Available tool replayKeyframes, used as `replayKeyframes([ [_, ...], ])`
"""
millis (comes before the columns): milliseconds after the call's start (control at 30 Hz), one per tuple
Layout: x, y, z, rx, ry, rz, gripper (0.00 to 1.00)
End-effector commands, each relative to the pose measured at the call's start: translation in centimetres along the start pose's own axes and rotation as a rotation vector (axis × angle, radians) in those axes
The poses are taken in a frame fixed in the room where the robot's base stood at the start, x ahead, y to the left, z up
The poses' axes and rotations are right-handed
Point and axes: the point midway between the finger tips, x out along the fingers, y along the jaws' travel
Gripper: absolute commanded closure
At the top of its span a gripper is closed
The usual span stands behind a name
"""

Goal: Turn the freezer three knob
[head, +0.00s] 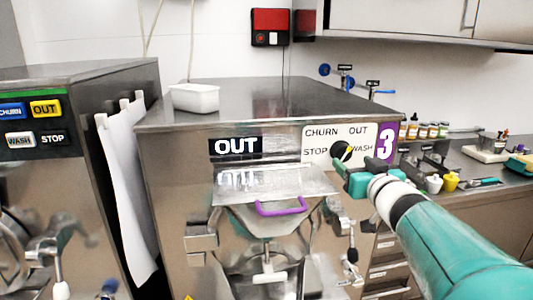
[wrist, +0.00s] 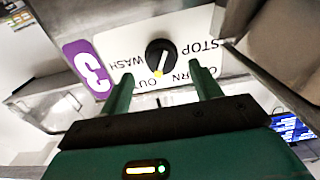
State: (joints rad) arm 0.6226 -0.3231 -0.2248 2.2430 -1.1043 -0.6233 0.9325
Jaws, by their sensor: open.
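The freezer three knob is round and black, on a white label plate (head: 318,136) marked CHURN, OUT, STOP and WASH, beside a purple 3 (head: 386,144). In the head view the knob (head: 341,150) is partly covered by my gripper (head: 346,172). In the wrist view the labels are upside down and the knob (wrist: 161,56) shows a light pointer line and a yellow spot at its lower edge, near OUT. My gripper (wrist: 164,84) is open and empty, its two green fingers pointing at the plate, one on each side of the knob's line. Contact cannot be told.
Freezer three (head: 200,150) has a sign reading OUT, a clear hopper cover and a purple handle (head: 285,207) below the plate. A white tub (head: 195,97) stands on top. Another freezer (head: 80,85) stands left. The counter at right holds bottles (head: 420,130) and small containers.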

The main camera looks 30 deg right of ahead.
Motion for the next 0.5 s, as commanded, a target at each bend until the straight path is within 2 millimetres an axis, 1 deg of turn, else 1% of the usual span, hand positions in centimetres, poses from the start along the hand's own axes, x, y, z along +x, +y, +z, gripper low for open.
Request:
replayKeyframes([
  [33, 1.0, 0.0, 0.1, 0.0, -0.002, 0.0, 0.37],
  [200, 3.5, -0.1, 0.1, 0.0, -0.002, 0.0, 0.37],
  [333, 4.5, -0.2, 0.0, 0.0, -0.001, 0.0, 0.37],
  [500, 4.7, -0.2, -0.1, -0.001, 0.001, 0.0, 0.37],
])
